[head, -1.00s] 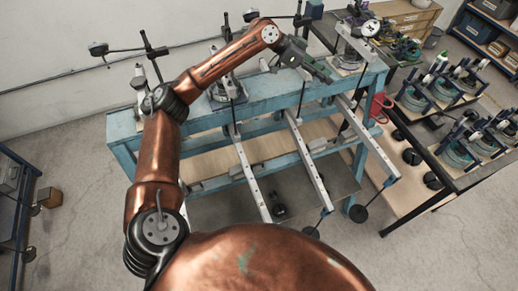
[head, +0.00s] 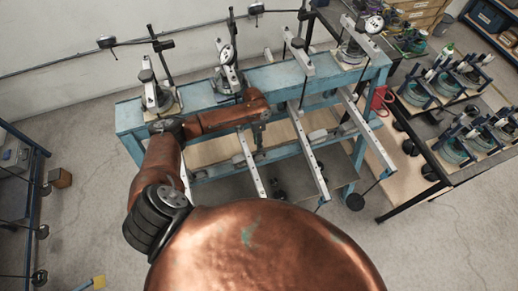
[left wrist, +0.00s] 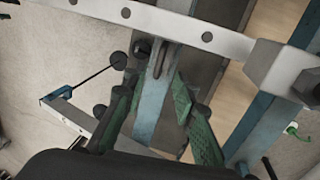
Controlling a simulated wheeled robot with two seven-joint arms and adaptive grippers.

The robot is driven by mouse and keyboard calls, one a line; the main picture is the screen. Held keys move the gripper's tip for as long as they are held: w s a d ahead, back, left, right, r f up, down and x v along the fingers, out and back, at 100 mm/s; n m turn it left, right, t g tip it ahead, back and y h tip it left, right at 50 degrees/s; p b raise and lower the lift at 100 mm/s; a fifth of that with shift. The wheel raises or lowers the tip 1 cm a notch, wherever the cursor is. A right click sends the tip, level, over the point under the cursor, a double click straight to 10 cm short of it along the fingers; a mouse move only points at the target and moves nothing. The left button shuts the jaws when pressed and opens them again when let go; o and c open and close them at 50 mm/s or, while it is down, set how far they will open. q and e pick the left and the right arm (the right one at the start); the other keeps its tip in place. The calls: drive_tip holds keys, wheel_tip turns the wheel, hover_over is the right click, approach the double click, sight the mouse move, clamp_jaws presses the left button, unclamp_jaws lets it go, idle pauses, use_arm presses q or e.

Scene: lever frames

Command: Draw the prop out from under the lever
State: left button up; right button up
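Three pale metal levers, left (head: 250,166), middle (head: 308,155) and right (head: 368,132), reach forward from the blue frame (head: 205,96). My left gripper (head: 258,140) points down between the left and middle levers, partly hidden by my arm. In the left wrist view a perforated lever (left wrist: 130,14) crosses the top, with a grey block (left wrist: 272,72) on it. A blue-grey slotted bar (left wrist: 152,108), perhaps the prop, stands below it. The green-padded fingers of my left gripper (left wrist: 157,110) are open, one on each side of this bar, with gaps visible. My right gripper is not in view.
A black-framed bench (head: 440,185) with several coils is on the right, and a blue shelf (head: 20,165) on the left.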

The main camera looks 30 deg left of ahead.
use_arm(q)
drive_tip(key=shift+s+d+f+p, duration=0.1)
drive_tip(key=shift+d+f, duration=0.05)
drive_tip(key=shift+f, duration=0.75)
drive_tip(key=shift+s+d+f+p, duration=0.15)
drive_tip(key=shift+f, duration=0.7)
drive_tip(key=shift+s+d+f+p, duration=0.1)
drive_tip(key=shift+d+f, duration=0.05)
drive_tip(key=shift+f, duration=0.75)
drive_tip(key=shift+c, duration=0.6)
clamp_jaws()
